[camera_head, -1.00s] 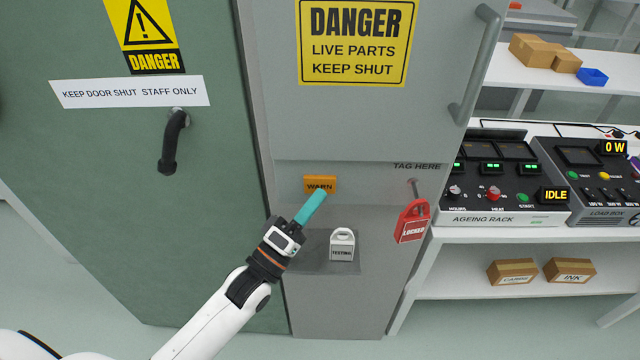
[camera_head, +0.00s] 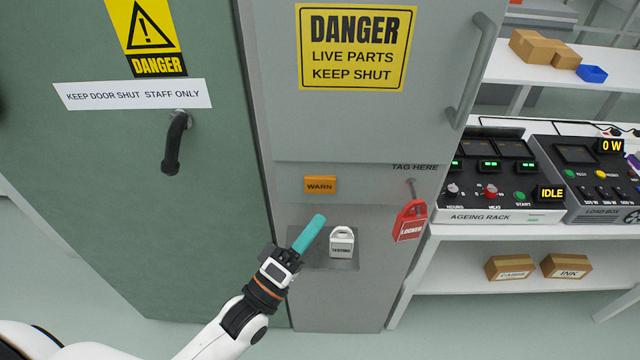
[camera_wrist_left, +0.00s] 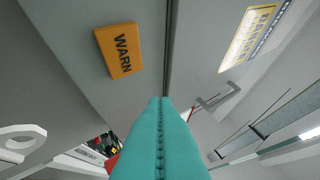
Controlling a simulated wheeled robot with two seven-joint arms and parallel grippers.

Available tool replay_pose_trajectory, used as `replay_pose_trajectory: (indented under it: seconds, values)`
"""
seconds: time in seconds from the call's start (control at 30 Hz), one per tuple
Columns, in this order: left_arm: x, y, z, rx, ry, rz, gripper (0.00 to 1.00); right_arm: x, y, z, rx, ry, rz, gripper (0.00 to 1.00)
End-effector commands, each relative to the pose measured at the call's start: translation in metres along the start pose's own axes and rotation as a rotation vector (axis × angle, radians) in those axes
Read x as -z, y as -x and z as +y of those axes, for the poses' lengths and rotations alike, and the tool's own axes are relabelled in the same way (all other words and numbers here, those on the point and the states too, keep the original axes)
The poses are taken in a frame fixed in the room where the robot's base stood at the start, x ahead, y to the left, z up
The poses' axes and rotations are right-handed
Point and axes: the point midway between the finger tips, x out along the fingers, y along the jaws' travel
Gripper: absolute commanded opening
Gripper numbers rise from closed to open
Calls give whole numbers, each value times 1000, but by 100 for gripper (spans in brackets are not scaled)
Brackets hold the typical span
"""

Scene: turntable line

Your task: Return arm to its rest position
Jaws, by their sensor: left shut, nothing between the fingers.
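My left gripper (camera_head: 312,226) has teal fingers pressed together with nothing between them. It is in front of the grey cabinet (camera_head: 345,130), below and apart from the orange WARN block (camera_head: 319,186), and just left of the white TESTING tag (camera_head: 341,242). In the left wrist view the shut fingers (camera_wrist_left: 160,140) point up the picture, with the WARN block (camera_wrist_left: 119,50) beyond them at upper left. My right gripper is not in view.
The TESTING tag stands on a small grey shelf (camera_head: 310,258). A red LOCKED tag (camera_head: 410,222) hangs from a peg at right. A green door with a dark handle (camera_head: 174,145) is at left. A bench with the ageing rack (camera_head: 500,180) is at right.

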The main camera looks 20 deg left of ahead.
Motion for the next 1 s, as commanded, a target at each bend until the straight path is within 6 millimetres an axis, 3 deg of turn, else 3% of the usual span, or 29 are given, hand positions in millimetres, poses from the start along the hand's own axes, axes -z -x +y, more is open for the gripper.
replay_pose_trajectory:
  seconds: [0.33, 0.57, 0.8, 1.0]
  values:
    - [1, 0, 4, -35, -28, 6, 0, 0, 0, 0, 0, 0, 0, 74]
    - [10, 14, 40, -363, -287, 112, 0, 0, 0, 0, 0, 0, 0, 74]
    - [17, 72, 78, -791, -613, 416, 0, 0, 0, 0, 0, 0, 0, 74]
    - [19, 136, 84, -1047, -774, 742, 0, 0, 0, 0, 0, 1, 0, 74]
